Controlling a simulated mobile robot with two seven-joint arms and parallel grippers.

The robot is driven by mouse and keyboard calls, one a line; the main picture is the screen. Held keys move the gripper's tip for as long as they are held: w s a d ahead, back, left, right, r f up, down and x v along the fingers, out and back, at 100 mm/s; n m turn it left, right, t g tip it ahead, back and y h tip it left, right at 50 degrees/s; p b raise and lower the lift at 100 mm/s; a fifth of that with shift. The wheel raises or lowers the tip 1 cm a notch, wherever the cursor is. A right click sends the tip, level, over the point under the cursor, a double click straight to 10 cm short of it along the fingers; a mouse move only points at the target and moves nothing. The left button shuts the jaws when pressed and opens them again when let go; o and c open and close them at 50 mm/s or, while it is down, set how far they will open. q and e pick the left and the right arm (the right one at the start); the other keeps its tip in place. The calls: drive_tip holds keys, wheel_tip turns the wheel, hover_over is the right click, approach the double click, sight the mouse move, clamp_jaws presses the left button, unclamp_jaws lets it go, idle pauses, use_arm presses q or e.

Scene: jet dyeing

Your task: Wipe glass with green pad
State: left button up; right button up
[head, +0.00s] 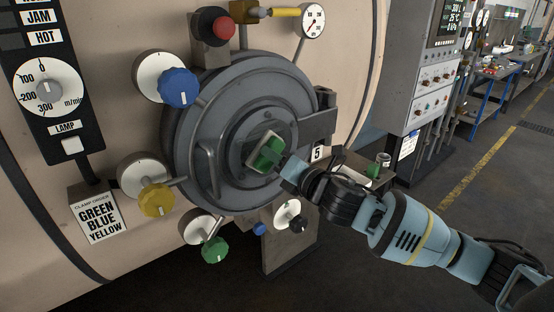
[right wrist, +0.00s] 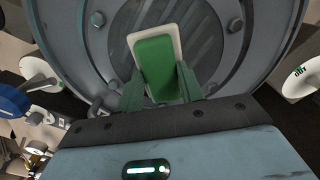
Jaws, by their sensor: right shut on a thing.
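The green pad (head: 268,152) has a pale backing and sits at the middle of the round grey door (head: 190,115). My right gripper (head: 280,163) is shut on the pad, which also shows between its fingers in the right wrist view (right wrist: 157,68). The dark, streaked glass (right wrist: 195,32) lies behind the pad inside the door's bolted ring. The pad hides part of it. I cannot tell whether the pad touches the glass. My left gripper is not in view.
Blue (head: 178,87), yellow (head: 157,200) and green (head: 215,250) knobs surround the door. A red button (head: 222,27) and a gauge (head: 312,21) are above. A curved handle (head: 208,172) crosses the door's left side. A small shelf (head: 360,168) holds a jar (head: 383,159) at right.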

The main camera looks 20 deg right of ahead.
sight(253, 157)
drive_tip(key=shift+s+a, duration=0.25)
drive_tip(key=shift+a, duration=0.4)
drive_tip(key=shift+s+a, duration=0.2)
drive_tip(key=shift+a, duration=0.45)
drive_tip(key=shift+s+a, duration=0.25)
drive_tip(key=shift+a, duration=0.4)
drive_tip(key=shift+v, duration=3)
drive_tip(key=v, duration=0.3)
